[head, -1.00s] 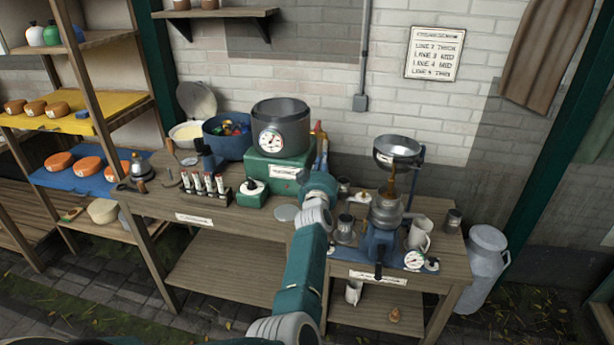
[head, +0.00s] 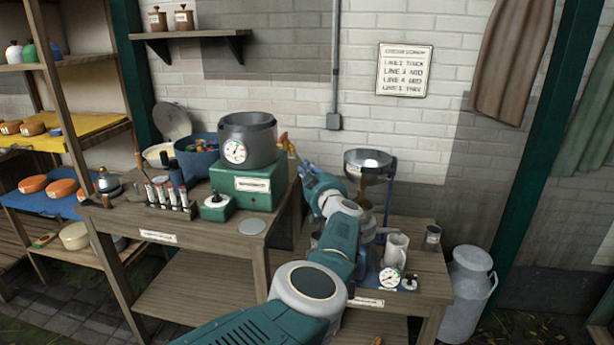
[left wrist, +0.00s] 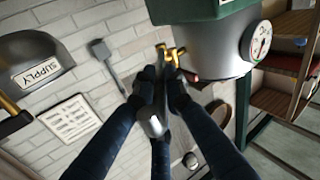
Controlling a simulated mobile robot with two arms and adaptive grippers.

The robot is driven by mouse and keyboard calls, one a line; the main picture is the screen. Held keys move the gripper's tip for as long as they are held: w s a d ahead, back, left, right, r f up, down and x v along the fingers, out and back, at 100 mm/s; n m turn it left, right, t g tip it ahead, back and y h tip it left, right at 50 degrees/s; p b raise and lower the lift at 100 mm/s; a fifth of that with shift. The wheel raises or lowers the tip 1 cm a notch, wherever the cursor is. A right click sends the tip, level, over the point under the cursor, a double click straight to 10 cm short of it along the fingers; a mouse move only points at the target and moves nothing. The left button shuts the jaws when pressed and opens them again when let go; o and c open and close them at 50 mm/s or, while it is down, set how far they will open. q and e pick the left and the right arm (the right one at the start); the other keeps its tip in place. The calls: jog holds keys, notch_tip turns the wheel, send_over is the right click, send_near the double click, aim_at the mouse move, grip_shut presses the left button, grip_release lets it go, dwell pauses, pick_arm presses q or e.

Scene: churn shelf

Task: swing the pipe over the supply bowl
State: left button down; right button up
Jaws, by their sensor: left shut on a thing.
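The supply bowl (head: 368,166), a metal bowl on a stand, is right of my left gripper (head: 291,152). It also shows at the left of the left wrist view (left wrist: 42,62), labelled SUPPLY. The pipe's brass-coloured end (head: 284,141) with a reddish tip is just right of the grey vat (head: 248,141), apart from the bowl. In the left wrist view, the dark fingers of my left gripper (left wrist: 160,82) are shut on the pipe, with its brass part (left wrist: 172,53) beyond them. My arm hides much of the machine below the bowl. My right gripper is not in view.
The vat with its gauge stands on a green base (head: 249,187). A pitcher (head: 396,249) and a gauge (head: 390,279) stand on the right bench. A milk can (head: 468,290) is on the floor at right. A wall shelf (head: 190,35) hangs above.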

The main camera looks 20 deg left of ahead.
pick_arm(q)
jog(key=shift+f, duration=0.1)
jog(key=c, duration=1.8)
grip_release()
jog(key=shift+a, duration=0.15)
notch_tip(320, 180, up, 10)
